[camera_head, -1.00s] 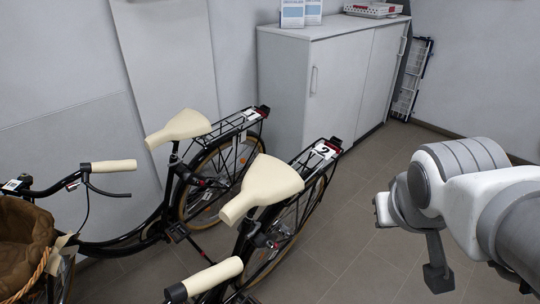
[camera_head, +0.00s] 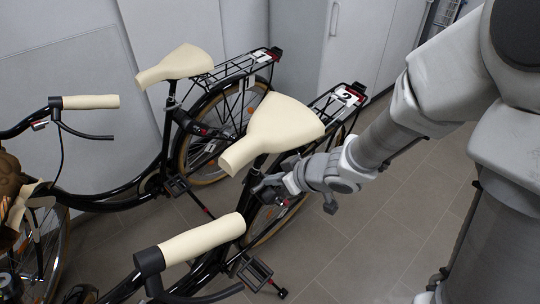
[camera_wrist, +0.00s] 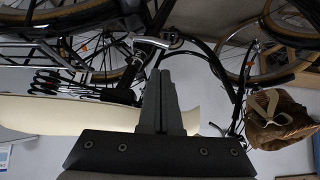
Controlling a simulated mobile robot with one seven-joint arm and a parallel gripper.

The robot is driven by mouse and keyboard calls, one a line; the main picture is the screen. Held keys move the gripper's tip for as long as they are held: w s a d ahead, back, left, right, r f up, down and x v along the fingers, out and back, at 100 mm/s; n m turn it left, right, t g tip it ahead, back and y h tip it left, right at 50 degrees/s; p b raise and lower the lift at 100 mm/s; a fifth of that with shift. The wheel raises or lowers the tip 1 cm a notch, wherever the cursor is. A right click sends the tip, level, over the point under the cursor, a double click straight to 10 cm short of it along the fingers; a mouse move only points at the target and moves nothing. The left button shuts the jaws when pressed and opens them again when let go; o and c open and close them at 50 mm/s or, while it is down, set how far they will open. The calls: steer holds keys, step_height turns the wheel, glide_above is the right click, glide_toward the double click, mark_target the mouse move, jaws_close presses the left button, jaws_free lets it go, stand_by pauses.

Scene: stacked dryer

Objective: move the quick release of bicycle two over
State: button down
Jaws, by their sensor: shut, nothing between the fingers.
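Bicycle two has a cream saddle (camera_head: 275,122) and a black rear rack with a "2" plate (camera_head: 348,97). My gripper (camera_head: 262,183) is just below that saddle, beside the seat post. In the wrist view my gripper (camera_wrist: 160,76) is shut and empty, its dark fingers together. A silver lever, which looks like the quick release (camera_wrist: 152,42), lies just beyond the fingertips, near the seat tube. I cannot tell whether they touch. The saddle also shows in the wrist view (camera_wrist: 60,114), beside and partly behind the fingers. In the head view the lever is too small to make out.
Bicycle one (camera_head: 175,64) stands to the left, close to the wall. Bicycle two's cream grip (camera_head: 203,238) and pedal (camera_head: 255,272) are in front of my gripper. A grey cabinet (camera_head: 370,45) stands behind. The tiled floor (camera_head: 385,215) at right is clear. A brown basket (camera_wrist: 280,119) shows in the wrist view.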

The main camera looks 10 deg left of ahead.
steer(key=shift+b+x, duration=2.85)
steer(key=shift+x, duration=2)
